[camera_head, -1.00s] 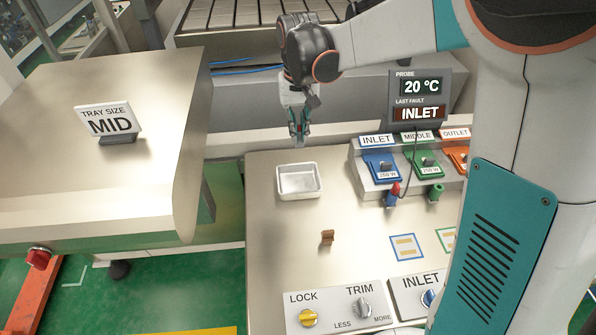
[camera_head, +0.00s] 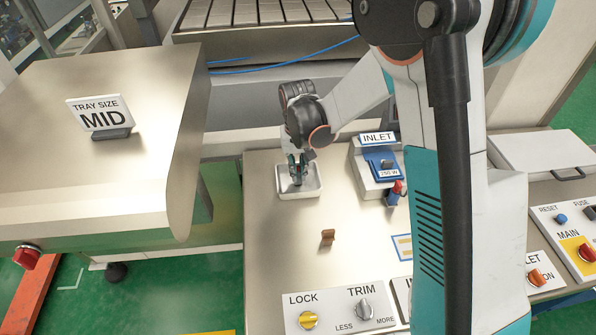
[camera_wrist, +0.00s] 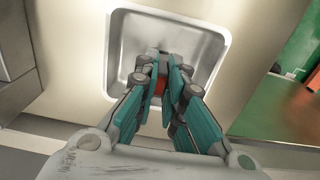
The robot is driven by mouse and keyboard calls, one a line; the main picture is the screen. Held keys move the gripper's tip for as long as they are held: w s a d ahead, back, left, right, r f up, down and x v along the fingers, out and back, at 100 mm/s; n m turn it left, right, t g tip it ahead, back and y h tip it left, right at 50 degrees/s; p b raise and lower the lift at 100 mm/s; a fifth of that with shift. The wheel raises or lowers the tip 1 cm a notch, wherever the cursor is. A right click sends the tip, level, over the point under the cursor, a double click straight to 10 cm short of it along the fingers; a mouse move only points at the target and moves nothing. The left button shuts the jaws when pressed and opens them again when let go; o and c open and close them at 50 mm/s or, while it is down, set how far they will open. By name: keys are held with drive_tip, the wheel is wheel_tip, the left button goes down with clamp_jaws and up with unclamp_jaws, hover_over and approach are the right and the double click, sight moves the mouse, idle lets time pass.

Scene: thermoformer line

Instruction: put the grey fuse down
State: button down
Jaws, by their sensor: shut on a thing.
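Whether the fuse touches the tray floor I cannot tell.
A small brown piece (camera_head: 327,237) stands on the bench in front of the tray. The blue INLET unit (camera_head: 379,162) is right of the tray. A LOCK and TRIM panel (camera_head: 340,309) lies at the front edge.

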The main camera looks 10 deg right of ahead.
drive_tip(key=shift+f, duration=0.25)
drive_tip(key=shift+f, duration=0.2)
drive_tip(key=c, duration=1.7)
unclamp_jaws()
drive_tip(key=shift+r, duration=0.1)
drive_tip(key=shift+r, duration=0.15)
